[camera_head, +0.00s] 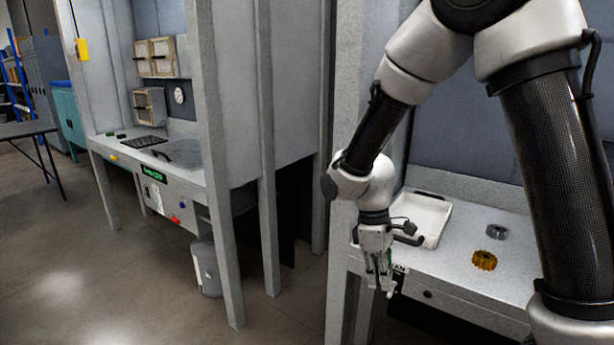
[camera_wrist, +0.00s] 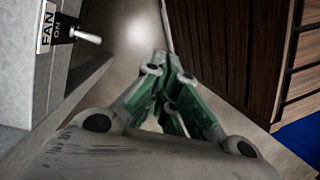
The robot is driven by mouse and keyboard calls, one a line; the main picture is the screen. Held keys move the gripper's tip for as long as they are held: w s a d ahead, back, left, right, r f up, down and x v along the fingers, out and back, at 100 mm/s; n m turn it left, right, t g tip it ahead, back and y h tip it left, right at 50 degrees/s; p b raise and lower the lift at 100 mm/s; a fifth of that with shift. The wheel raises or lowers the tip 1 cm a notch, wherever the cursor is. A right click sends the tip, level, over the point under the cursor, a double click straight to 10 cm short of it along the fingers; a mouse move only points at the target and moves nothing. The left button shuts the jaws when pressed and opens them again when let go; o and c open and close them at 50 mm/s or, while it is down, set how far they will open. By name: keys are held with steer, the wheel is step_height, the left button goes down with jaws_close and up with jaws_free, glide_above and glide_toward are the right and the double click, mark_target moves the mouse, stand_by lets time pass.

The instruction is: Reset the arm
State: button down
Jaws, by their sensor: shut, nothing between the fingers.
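My arm is bent at the right of the head view, with my gripper (camera_head: 383,288) hanging down in front of the near stand's left front edge. In the wrist view my gripper (camera_wrist: 170,72) shows its green fingers drawn together at the tips. It is shut with nothing between the fingers. The near stand's worktop (camera_head: 465,270) is to the right of the gripper. A white tray (camera_head: 434,217) sits on it, partly hidden behind my wrist.
A gold gear (camera_head: 484,260) and a grey gear (camera_head: 497,232) lie on the worktop. A fan switch (camera_wrist: 88,37) sticks out from the stand close to my gripper. Another stand (camera_head: 190,178) and a grey bin (camera_head: 206,267) are to the left. The left floor is open.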

steer(key=s+d+r+m+t, duration=0.3)
steer(key=s+d+r+m, duration=0.3)
steer(key=d+r, duration=0.3)
steer(key=s+d+r+m+t+y, duration=0.1)
steer(key=s+d+r+m+t, duration=0.3)
steer(key=d+r, duration=0.5)
steer(key=s+r+m, duration=0.2)
steer(key=s+r, duration=0.1)
steer(key=r, duration=0.1)
steer(key=shift+s+d+y, duration=0.25)
steer(key=shift+d+y, duration=0.05)
steer(key=shift+d, duration=0.1)
